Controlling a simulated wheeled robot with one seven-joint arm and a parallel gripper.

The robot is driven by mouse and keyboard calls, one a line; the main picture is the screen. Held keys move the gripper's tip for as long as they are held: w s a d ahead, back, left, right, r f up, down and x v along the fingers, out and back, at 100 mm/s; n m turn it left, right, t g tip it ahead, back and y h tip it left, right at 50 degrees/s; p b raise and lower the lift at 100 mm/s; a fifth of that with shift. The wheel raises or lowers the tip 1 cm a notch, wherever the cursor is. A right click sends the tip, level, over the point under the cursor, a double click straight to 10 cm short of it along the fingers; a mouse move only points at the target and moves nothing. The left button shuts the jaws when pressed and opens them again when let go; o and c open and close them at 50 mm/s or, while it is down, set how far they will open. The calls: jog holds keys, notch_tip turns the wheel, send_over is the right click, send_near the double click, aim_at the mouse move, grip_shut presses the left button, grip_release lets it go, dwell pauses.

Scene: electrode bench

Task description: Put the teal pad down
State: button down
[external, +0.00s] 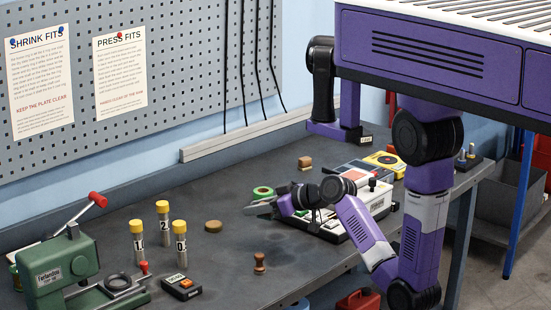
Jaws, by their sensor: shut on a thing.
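My gripper (262,207) is low over the middle of the bench, reaching left from the purple arm. It is shut on a small, flat grey-green piece at its fingertips, which looks like the teal pad (256,209). The fingers and the pad are small here and hard to tell apart. I cannot tell whether the pad touches the bench top. A green ring or roll (262,191) lies just behind the gripper.
A white device with buttons (338,228) stands right of the gripper. Yellow-capped cylinders (164,222), a black box (181,287), a brown knob (260,262) and a green press (60,270) stand to the left. The bench top (225,255) between them is partly clear.

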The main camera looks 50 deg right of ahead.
notch_tip(320, 180, up, 16)
jog(key=w+d+f+m+h, duration=0.2)
jog(key=d+m+h, duration=0.1)
jog(key=d, duration=2.3)
jog(key=s+d+r+m+h, duration=0.1)
jog(key=s+d, duration=0.6)
jog(key=d, duration=0.5)
jog(key=s+d+r+m+h, duration=0.1)
jog(key=s+d, duration=0.5)
jog(key=d, duration=0.6)
jog(key=shift+t, duration=0.3)
jog(key=shift+d+f, duration=0.15)
jog(key=shift+f, duration=2.3)
jog(key=shift+f, duration=0.15)
